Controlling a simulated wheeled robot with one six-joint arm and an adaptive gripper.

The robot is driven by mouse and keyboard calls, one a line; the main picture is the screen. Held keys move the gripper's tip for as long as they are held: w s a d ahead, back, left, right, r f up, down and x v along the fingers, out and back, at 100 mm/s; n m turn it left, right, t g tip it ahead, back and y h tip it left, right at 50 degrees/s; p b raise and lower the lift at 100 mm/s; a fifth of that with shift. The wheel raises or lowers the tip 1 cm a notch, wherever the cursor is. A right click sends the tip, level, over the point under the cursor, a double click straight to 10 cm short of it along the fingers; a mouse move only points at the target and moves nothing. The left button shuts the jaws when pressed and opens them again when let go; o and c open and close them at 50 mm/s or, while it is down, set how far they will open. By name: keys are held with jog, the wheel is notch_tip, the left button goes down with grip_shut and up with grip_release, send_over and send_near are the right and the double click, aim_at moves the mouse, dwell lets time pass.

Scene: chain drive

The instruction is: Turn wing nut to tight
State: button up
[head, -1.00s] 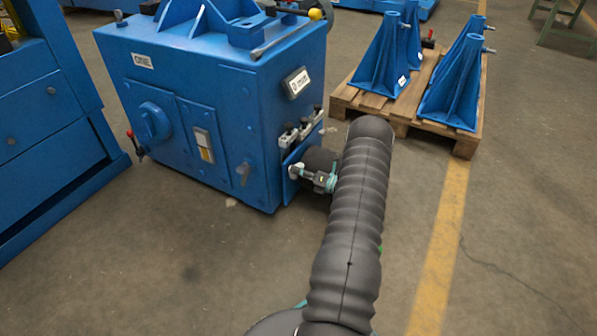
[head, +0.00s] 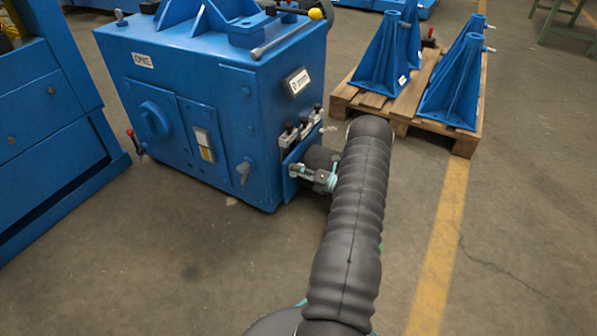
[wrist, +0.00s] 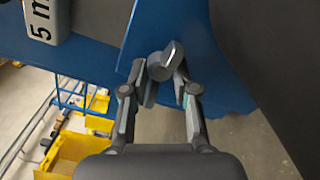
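The grey wing nut (wrist: 165,62) sits on a blue plate (wrist: 205,55) in the wrist view, its visible wing slanting up to the right. My gripper (wrist: 166,82) is at the nut, with one finger on each side and a gap between the pads. I cannot tell whether the fingers press on the wings or stand just clear. In the head view my gripper (head: 311,173) is at the low right side of the blue machine (head: 185,90), by a small blue plate. The nut is too small to make out there.
My dark arm covers the floor right of the machine. A wooden pallet (head: 463,146) with blue brackets (head: 455,85) stands at the back right. Small clamps (head: 303,127) and a label (head: 297,81) are on the machine above my gripper. The floor in front is clear.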

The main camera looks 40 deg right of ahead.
jog(key=shift+o, duration=0.7)
jog(key=v, duration=1.2)
